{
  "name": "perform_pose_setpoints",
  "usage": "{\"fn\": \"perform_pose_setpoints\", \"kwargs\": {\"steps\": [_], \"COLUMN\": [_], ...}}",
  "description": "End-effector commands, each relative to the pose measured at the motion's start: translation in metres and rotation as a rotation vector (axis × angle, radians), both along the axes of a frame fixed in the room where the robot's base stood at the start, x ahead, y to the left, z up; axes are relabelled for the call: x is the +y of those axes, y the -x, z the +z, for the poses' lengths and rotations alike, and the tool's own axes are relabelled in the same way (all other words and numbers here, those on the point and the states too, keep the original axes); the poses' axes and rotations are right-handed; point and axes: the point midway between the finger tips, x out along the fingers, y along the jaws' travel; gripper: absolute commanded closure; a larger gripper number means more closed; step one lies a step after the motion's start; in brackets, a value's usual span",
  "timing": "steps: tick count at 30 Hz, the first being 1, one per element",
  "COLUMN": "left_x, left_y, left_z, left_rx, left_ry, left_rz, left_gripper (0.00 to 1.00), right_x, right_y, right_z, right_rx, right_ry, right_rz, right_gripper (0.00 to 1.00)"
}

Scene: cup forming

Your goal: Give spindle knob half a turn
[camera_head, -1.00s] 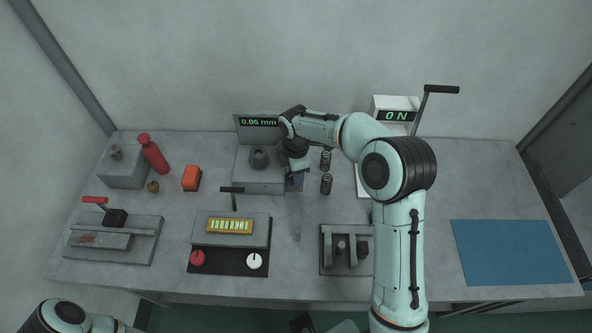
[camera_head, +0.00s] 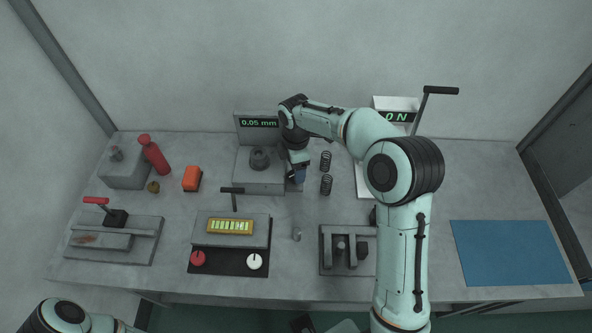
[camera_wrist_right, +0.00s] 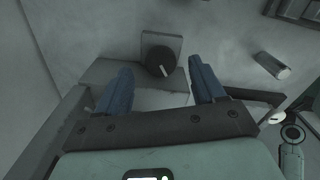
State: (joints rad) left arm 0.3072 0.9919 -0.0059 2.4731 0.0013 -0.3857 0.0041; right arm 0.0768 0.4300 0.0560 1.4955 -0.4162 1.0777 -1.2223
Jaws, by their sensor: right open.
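A dark round knob (camera_wrist_right: 158,58) with a white pointer line sits on a square grey plate in the right wrist view. My right gripper (camera_wrist_right: 160,72) is open, with one blue finger on each side of the knob in that view. I cannot tell whether the fingers touch it. In the head view my right gripper (camera_head: 298,177) is at the right side of the grey gauge block (camera_head: 259,181), whose display (camera_head: 258,123) reads 0.05 mm. The knob is not visible there, and the gripper covers that area. My left gripper is out of view.
A small grey cylinder (camera_head: 297,234) stands in front of the gripper. A lever press (camera_head: 396,105) stands behind my right arm. A black panel (camera_head: 228,261) with red and white knobs and a grey fixture (camera_head: 333,265) are nearer the front.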

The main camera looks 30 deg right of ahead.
Motion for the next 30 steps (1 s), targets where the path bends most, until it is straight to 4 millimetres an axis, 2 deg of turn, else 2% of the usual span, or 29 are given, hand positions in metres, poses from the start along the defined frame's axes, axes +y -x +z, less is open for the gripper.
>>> {"fn": "perform_pose_setpoints", "kwargs": {"steps": [1, 6, 12, 18, 26, 28, 30], "left_x": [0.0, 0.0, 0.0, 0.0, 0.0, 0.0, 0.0], "left_y": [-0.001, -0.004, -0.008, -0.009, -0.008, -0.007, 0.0], "left_z": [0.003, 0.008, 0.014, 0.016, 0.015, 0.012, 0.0], "left_rx": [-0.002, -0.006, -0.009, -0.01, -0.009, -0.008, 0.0], "left_ry": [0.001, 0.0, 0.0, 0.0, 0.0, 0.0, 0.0], "left_rz": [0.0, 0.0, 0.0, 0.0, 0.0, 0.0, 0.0], "left_gripper": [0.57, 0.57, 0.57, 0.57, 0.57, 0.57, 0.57], "right_x": [0.0, 0.0, 0.0, 0.0, 0.0, 0.0, 0.0], "right_y": [-0.002, -0.001, -0.001, 0.0, 0.0, 0.0, 0.001], "right_z": [0.015, 0.054, 0.087, 0.098, 0.098, 0.096, 0.09], "right_rx": [-0.007, -0.006, -0.004, -0.001, 0.0, 0.0, 0.001], "right_ry": [0.0, -0.001, -0.001, -0.001, -0.001, 0.0, 0.001], "right_rz": [0.0, 0.0, 0.0, 0.0, 0.0, -0.011, -0.062], "right_gripper": [0.31, 0.31, 0.31, 0.31, 0.31, 0.31, 0.31]}}
